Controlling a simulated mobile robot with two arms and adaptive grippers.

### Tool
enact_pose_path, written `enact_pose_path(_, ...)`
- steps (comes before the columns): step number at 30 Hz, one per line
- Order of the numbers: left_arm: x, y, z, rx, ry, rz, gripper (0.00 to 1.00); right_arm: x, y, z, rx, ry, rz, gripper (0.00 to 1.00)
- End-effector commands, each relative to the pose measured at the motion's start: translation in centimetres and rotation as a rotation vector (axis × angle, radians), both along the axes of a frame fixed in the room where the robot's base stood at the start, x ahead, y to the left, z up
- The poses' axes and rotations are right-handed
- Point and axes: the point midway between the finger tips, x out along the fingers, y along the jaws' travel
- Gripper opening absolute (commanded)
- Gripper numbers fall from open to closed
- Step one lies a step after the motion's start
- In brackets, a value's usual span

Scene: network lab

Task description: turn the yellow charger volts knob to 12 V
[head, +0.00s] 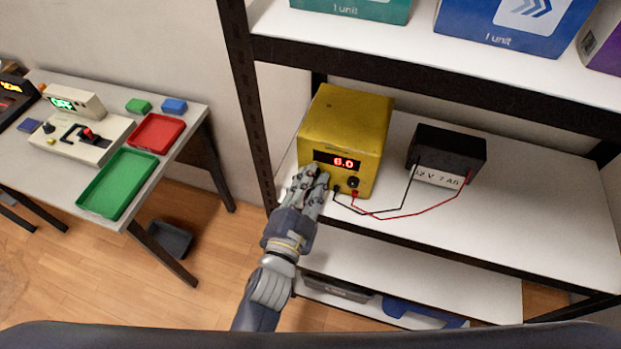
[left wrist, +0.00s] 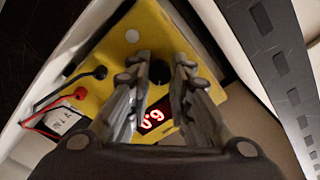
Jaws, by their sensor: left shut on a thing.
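The yellow charger (head: 352,112) stands on the middle shelf. Its lit red display (head: 345,162) appears to read 6.0. My left gripper (head: 317,172) is at the left part of the charger's front panel, below and left of the display. In the left wrist view, the gripper (left wrist: 160,76) is shut on a black knob (left wrist: 160,70), seen between its fingertips. The yellow panel (left wrist: 112,48) shows around the fingers. The knob's pointer and scale marks cannot be made out. My right gripper is not in view.
Black and red leads (head: 403,213) run from the charger to a black battery (head: 447,158) on its right. A dark shelf post (head: 248,110) stands close left of the charger. A side table with trays (head: 112,187) stands further left.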

Motion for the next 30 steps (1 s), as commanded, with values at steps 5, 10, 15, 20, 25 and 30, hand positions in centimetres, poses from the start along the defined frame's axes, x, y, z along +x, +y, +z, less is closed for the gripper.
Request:
enact_pose_path(5, 0.0, 0.0, 0.1, 0.159, -0.054, -0.001, 0.0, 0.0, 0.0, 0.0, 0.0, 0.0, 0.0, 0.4)
enact_pose_path(10, 0.0, 0.0, 0.0, 0.313, -0.104, -0.001, 0.0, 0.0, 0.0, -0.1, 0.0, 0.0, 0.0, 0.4)
enact_pose_path(15, 0.0, 0.0, 0.0, 0.467, -0.154, -0.001, 0.0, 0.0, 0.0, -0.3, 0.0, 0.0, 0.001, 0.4)
enact_pose_path(20, 0.0, -0.1, 0.0, 0.612, -0.201, -0.002, 0.0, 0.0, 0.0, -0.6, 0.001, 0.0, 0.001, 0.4)
enact_pose_path(25, 0.0, -0.1, 0.0, 0.766, -0.251, -0.002, 0.0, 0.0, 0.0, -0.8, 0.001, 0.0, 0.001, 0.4)
enact_pose_path(30, 0.0, -0.1, 0.0, 0.92, -0.302, -0.001, 0.0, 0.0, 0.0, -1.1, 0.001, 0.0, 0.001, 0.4)
